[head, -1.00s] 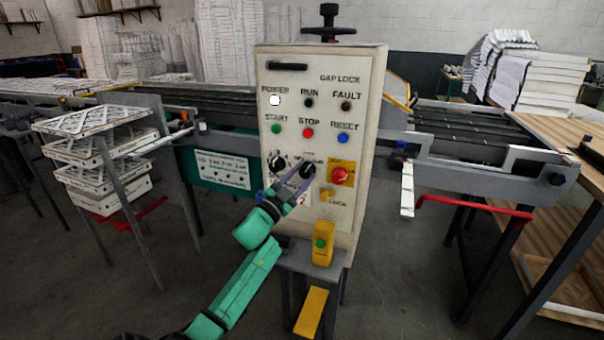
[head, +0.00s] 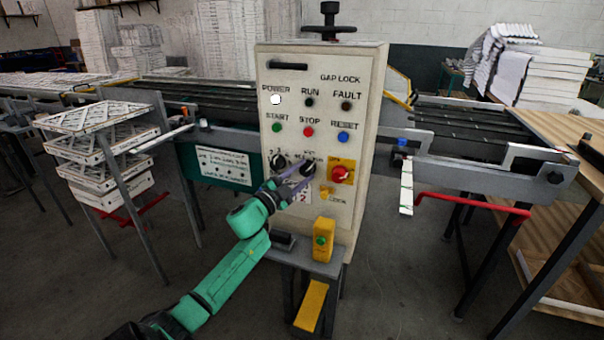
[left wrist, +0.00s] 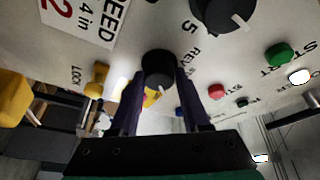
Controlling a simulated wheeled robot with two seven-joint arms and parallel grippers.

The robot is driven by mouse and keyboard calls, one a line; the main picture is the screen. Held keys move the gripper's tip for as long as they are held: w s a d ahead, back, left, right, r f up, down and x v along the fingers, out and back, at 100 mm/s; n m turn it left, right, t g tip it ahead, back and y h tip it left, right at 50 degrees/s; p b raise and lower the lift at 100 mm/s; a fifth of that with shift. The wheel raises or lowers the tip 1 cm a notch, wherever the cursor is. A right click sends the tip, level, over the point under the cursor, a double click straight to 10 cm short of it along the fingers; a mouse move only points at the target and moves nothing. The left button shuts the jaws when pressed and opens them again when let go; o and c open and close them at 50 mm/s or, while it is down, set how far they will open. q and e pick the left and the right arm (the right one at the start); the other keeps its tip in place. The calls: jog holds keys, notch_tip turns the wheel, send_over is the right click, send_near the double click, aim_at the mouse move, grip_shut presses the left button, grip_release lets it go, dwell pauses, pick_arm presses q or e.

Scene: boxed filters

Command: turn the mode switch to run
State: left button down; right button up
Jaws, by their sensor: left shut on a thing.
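The mode switch (head: 307,169) is a black round knob on the pale control panel (head: 363,80), left of the red emergency button. In the left wrist view the knob (left wrist: 158,68) sits between the two purple fingers, and a white pointer mark shows on its lower edge. My left gripper (head: 298,178) is shut on this knob, its fingers on either side; it also shows in the left wrist view (left wrist: 160,86). The fingers partly cover the knob and its labels in the head view. The RUN lamp (head: 309,102) looks dark. My right gripper is not in view.
A second black knob (head: 277,161) is close on the left. The red emergency button (head: 341,174) and a yellow lock tab (head: 327,193) are close on the right. A yellow box with a green button (head: 323,241) stands below. Stacked filters (head: 95,120) are at left.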

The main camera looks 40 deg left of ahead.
pick_arm(q)
jog(key=shift+c, duration=1.9)
grip_release()
jog(key=shift+a+r, duration=0.1)
jog(key=shift+w, duration=0.15)
jog(key=s+f+b, duration=0.1)
jog(key=s+f, duration=0.2)
jog(key=s, duration=1.1)
jog(key=shift+s+a+b, duration=0.2)
jog(key=shift+b, duration=0.15)
